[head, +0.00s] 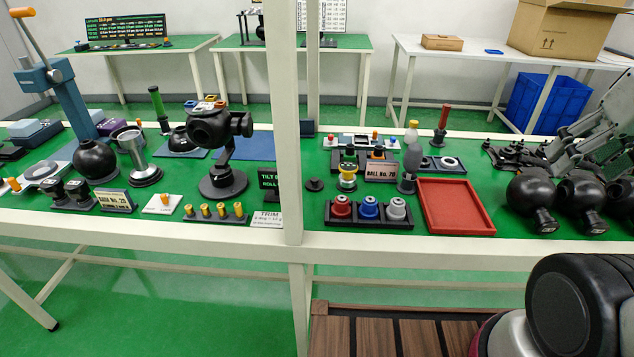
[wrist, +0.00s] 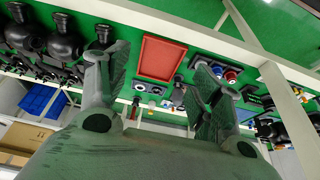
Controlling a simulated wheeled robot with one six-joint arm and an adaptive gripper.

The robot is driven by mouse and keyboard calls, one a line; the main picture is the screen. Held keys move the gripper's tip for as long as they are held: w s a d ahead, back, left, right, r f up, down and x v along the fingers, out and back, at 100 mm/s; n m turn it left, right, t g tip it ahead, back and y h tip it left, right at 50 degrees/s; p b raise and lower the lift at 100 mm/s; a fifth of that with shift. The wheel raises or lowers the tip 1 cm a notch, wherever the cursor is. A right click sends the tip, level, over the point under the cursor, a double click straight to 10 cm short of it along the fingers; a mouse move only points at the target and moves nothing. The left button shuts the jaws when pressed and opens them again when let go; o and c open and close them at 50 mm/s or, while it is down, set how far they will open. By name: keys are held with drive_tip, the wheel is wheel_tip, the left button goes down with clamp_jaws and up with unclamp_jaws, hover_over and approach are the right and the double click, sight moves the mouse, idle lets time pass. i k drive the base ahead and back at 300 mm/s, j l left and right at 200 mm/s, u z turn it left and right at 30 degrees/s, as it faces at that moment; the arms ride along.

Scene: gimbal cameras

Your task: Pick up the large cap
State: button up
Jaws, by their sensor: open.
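I cannot tell for sure which piece is the large cap. Round cap-like pieces in red (head: 341,207), blue (head: 369,208) and white (head: 396,209) sit in a row in a black holder near the table's front edge. A small black cap-like piece (head: 314,184) lies on the green top behind them. My gripper (head: 567,150) is at the right of the head view, above the table. In the wrist view my gripper (wrist: 157,65) is open, with nothing between its fingers. The coloured pieces are well away from it.
An empty red tray (head: 455,206) lies between the coloured pieces and several black ball-shaped units (head: 531,190) at the right. A white post (head: 289,120) stands at the front edge. A black gimbal (head: 222,150) and other parts crowd the left.

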sight(314, 184)
drive_tip(key=z, duration=1.6)
drive_tip(key=u, duration=2.25)
drive_tip(key=i+z, duration=0.15)
drive_tip(key=z, duration=0.25)
drive_tip(key=i+j+z, duration=0.2)
